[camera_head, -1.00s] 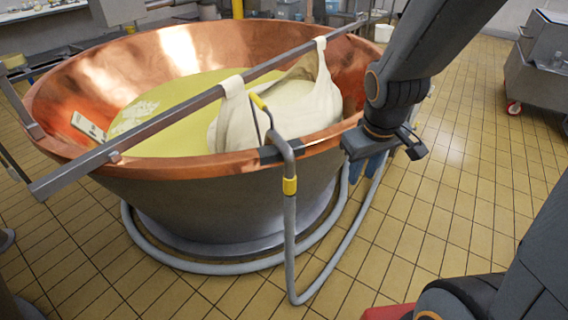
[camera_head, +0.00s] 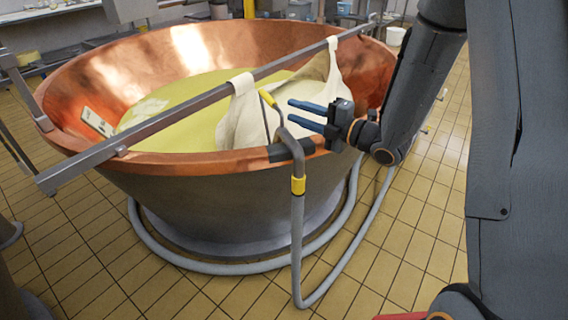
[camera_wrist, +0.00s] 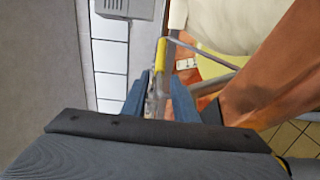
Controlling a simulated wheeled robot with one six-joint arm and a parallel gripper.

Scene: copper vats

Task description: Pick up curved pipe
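The curved pipe (camera_head: 297,150) is grey metal and hooks over the near right rim of the copper vat (camera_head: 215,163). Its inner end has a yellow tip (camera_head: 267,98), and a yellow collar (camera_head: 298,185) joins its outer end to a grey hose. My gripper (camera_head: 290,110) has blue fingers, open and empty, pointing left just right of the pipe's bend, above the rim. In the wrist view the fingers (camera_wrist: 160,85) stand apart, and the yellow tip (camera_wrist: 161,52) shows beyond them. The fingers are not around the pipe.
A metal bar (camera_head: 180,112) spans the vat, with a white cloth (camera_head: 243,112) hung from it close to my gripper. The grey hose (camera_head: 215,268) loops on the tiled floor around the vat's base. The floor (camera_head: 425,225) at right is clear.

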